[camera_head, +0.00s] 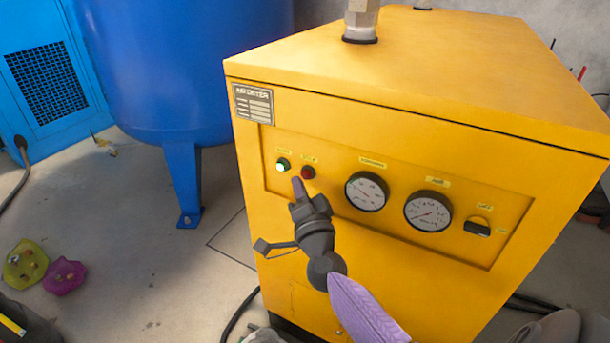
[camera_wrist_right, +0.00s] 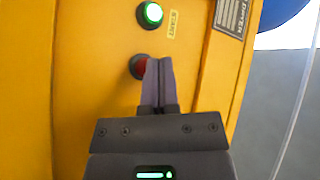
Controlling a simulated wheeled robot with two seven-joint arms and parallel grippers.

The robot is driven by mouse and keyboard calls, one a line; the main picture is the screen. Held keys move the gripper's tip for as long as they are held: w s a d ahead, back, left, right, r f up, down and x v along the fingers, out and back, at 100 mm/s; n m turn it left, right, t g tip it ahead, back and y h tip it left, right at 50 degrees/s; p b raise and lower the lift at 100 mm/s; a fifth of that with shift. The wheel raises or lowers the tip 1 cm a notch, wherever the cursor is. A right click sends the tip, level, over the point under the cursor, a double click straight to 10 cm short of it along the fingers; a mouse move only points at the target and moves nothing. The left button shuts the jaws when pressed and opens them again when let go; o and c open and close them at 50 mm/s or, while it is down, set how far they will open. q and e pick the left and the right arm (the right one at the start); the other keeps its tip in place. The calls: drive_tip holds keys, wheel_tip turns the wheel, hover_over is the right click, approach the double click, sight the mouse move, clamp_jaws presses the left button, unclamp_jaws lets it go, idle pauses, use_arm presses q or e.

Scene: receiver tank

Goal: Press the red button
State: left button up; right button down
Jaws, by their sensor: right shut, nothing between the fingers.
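The red button (camera_head: 308,172) sits on the recessed panel of the yellow cabinet, just right of a lit green button (camera_head: 283,164). My right gripper (camera_head: 297,183) is shut and empty, with its fingertips just beside and below the red button in the head view. In the right wrist view the red button (camera_wrist_right: 138,66) is partly hidden behind the shut fingers (camera_wrist_right: 157,68). The tips are at or very near the button; I cannot tell whether they touch it. The green button (camera_wrist_right: 150,14) glows above it there. My left gripper is not in view.
Two round gauges (camera_head: 367,191) and a black switch (camera_head: 477,227) sit right of the buttons on the yellow cabinet (camera_head: 420,75). A blue tank (camera_head: 185,70) stands behind left. Green and purple objects (camera_head: 64,276) lie on the floor at left.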

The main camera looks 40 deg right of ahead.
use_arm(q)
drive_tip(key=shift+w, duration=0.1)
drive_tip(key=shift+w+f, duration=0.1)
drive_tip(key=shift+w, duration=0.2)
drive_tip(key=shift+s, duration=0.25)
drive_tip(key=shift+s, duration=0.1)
use_arm(e)
drive_tip(key=shift+d, duration=0.1)
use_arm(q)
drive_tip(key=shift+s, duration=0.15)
use_arm(e)
drive_tip(key=shift+w+d, duration=0.15)
drive_tip(key=shift+d, duration=0.15)
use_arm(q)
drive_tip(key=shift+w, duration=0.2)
